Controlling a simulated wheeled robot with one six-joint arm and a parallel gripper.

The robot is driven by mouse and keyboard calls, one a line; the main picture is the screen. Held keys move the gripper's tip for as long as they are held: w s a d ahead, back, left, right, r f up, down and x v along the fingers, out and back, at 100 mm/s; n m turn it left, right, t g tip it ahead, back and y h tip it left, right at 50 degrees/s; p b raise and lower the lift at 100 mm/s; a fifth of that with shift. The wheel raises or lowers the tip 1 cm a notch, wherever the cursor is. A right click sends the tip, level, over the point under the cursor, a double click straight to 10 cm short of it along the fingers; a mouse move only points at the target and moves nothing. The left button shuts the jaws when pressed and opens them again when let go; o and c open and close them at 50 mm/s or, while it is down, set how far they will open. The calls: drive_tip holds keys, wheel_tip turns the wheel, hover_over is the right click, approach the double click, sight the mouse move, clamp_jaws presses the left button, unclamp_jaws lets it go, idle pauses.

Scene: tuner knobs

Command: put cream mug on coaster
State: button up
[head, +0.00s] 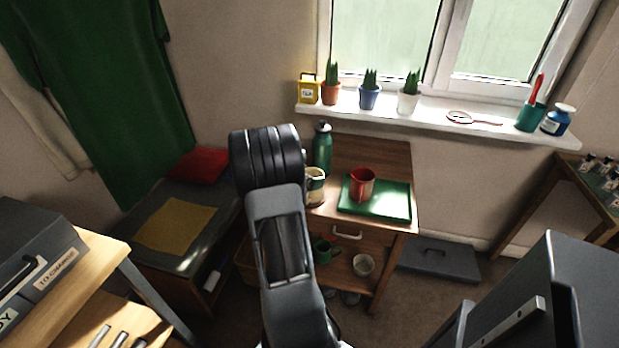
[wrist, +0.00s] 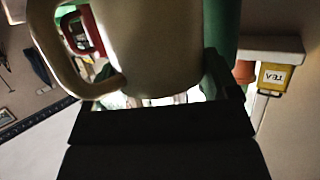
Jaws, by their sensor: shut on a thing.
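The cream mug (head: 315,187) shows in the head view just right of my arm, at the left side of the small wooden cabinet top. Its handle and much of its body are partly hidden there. In the wrist view the cream mug (wrist: 150,45) fills the upper middle, with its handle to the left. My gripper (wrist: 155,98) is shut on the cream mug. In the head view my arm hides most of the gripper. I cannot make out a coaster in either view; my arm covers part of the cabinet top.
A green tray (head: 375,208) with a red mug (head: 362,184) stands right of the cream mug. A green bottle (head: 322,150) stands behind it. A green mug (head: 323,250) and a pale bowl (head: 363,265) sit on the shelf below. A windowsill (head: 430,117) with pots runs behind.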

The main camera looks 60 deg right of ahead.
drive_tip(key=o, duration=1.4)
drive_tip(key=shift+f, duration=0.15)
